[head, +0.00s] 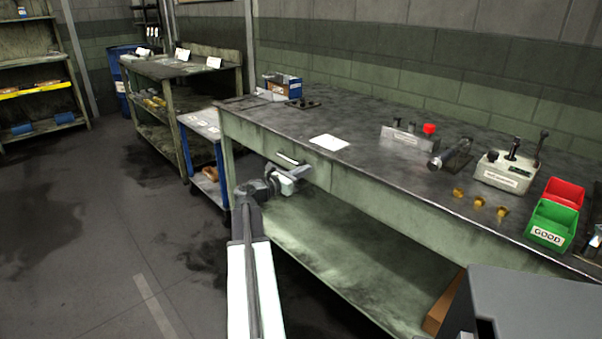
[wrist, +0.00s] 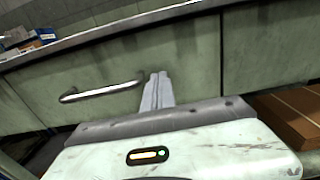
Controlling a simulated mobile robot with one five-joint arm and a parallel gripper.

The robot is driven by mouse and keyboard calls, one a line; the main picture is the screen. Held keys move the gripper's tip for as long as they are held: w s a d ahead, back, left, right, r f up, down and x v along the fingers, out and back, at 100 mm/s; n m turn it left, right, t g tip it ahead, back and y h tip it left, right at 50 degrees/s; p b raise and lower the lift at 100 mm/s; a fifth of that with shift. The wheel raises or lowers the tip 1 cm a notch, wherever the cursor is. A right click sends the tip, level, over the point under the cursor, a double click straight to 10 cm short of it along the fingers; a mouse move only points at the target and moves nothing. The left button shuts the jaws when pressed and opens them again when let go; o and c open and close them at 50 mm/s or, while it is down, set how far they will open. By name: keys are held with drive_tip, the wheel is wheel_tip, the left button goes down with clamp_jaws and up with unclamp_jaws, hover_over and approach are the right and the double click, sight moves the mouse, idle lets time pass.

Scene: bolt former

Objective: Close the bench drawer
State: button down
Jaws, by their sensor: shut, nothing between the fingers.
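The bench drawer (head: 316,164) is in the pale green front of the long workbench, under its dark top. Its metal bar handle (head: 288,159) shows just above my gripper (head: 307,172) in the head view. In the wrist view, the drawer front (wrist: 190,62) fills the middle, with a seam on its right, and the handle (wrist: 100,91) is to the left of my gripper (wrist: 160,76). My fingers are together and empty, pointing at the drawer front right of the handle. I cannot tell whether they touch it. The front looks about flush with the bench.
The bench top (head: 365,135) carries a white sheet (head: 329,142), a red bin (head: 565,192) and a green bin (head: 551,224). A blue cart (head: 203,125) stands left of the bench. A brown box (wrist: 292,120) is below right. The floor at left is clear.

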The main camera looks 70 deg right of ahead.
drive_tip(key=shift+s+d+r, duration=0.1)
drive_tip(key=shift+s+d, duration=0.05)
drive_tip(key=shift+s, duration=0.2)
drive_tip(key=v, duration=1.4)
drive_tip(key=shift+w, duration=0.35)
drive_tip(key=shift+w, duration=0.15)
